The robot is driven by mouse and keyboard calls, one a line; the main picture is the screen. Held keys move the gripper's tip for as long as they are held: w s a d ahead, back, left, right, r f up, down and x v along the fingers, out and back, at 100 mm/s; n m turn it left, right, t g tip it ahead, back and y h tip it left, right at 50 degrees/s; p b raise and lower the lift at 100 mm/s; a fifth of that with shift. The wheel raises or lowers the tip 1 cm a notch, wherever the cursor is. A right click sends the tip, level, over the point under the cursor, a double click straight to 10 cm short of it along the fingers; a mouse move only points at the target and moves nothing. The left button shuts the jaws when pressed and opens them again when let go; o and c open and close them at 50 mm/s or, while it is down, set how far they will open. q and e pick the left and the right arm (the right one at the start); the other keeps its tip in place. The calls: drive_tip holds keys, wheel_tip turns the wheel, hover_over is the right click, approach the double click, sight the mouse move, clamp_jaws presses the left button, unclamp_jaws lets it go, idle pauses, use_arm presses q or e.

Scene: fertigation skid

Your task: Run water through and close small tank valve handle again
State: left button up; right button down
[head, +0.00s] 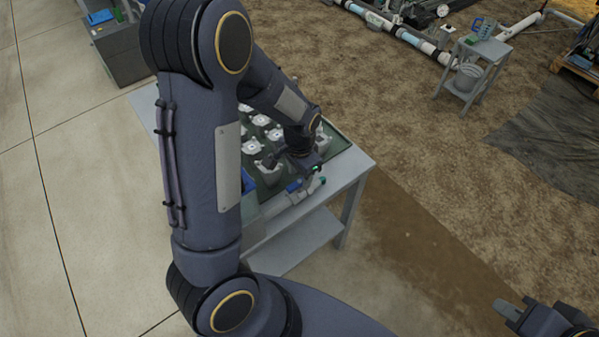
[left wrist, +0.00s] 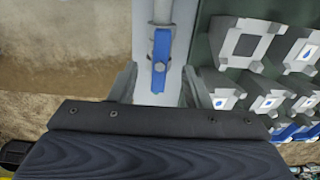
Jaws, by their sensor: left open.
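A blue valve handle (left wrist: 161,48) with a bolt lies in line with a grey pipe (left wrist: 163,11) in the left wrist view. In the head view the blue handle (head: 293,187) shows small at the front edge of the table. My left gripper (left wrist: 158,80) is open, with one grey finger on each side of the handle's lower part. I see gaps between the fingers and the handle; contact is not clear. My right gripper (head: 518,309) is at the lower right of the head view, away from the table; its opening is unclear.
The grey table (head: 351,166) carries a dark green tray (head: 338,143) with several pale pots (head: 249,146). My left arm hides much of the table. A small grey stand (head: 492,48) with a bucket (head: 468,77) is at the upper right. Ground right of the table is clear.

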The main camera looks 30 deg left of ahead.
sight(300, 182)
use_arm(q)
drive_tip(key=shift+f, duration=0.15)
drive_tip(key=shift+f+b, duration=1.95)
drive_tip(key=shift+f, duration=0.25)
drive_tip(key=shift+r, duration=0.1)
